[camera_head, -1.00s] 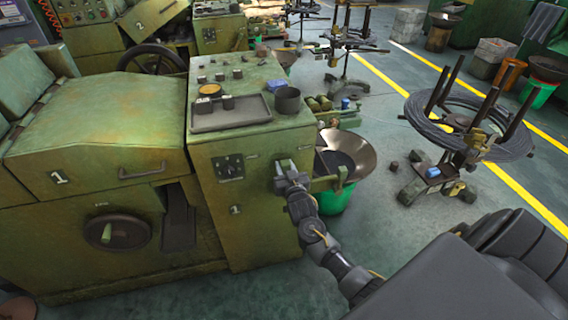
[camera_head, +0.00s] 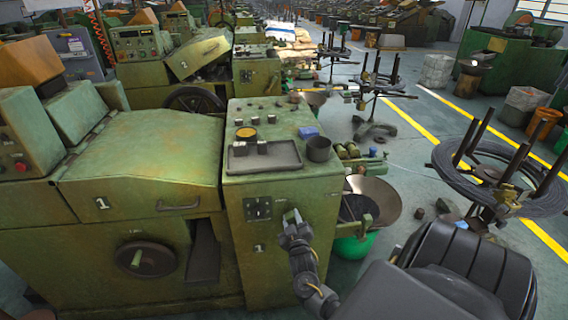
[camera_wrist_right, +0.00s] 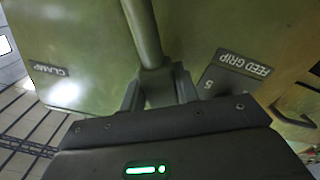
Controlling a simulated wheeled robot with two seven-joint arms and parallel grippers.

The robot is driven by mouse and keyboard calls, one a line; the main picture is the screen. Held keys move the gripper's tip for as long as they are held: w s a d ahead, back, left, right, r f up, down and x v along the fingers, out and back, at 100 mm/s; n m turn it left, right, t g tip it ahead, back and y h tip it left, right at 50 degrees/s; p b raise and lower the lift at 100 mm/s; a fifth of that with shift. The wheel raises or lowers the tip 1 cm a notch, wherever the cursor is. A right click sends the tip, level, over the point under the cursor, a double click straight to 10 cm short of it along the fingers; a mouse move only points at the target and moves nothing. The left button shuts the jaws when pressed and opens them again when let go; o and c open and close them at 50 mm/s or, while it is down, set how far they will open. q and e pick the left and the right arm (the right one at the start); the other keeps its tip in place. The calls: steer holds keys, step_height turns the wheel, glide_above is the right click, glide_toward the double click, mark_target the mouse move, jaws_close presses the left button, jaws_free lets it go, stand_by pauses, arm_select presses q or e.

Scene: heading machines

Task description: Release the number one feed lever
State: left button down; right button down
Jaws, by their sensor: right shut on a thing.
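The number one machine (camera_head: 150,165) is green and stands at the left and middle of the head view, with a "1" on its hood and on its front panel. My right gripper (camera_head: 293,222) is at the right side of that front panel. In the right wrist view my right gripper (camera_wrist_right: 158,88) is shut on a green rod-like lever (camera_wrist_right: 146,32). The "FEED GRIP" label (camera_wrist_right: 243,63) is right of the lever and the "CLAMP" label (camera_wrist_right: 50,69) is left of it. The lever's end between the fingers is partly hidden. My left gripper is not in view.
A metal bowl (camera_head: 385,197) over a green bucket (camera_head: 354,247) stands right of the panel, close to my right arm. A wire coil stand (camera_head: 500,178) is at the right. A dark tray (camera_head: 264,156) and a cup (camera_head: 318,149) sit on the machine top. Floor shows between bowl and coil stand.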

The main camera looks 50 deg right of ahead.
steer(key=shift+a+f, duration=0.1)
steer(key=shift+f, duration=0.05)
steer(key=c, duration=1)
jaws_free()
steer(key=shift+c, duration=0.2)
steer(key=b+v, duration=0.1)
steer(key=v, duration=0.9)
steer(key=shift+s+a+b, duration=0.25)
steer(key=shift+s+b, duration=0.05)
steer(key=shift+s, duration=0.05)
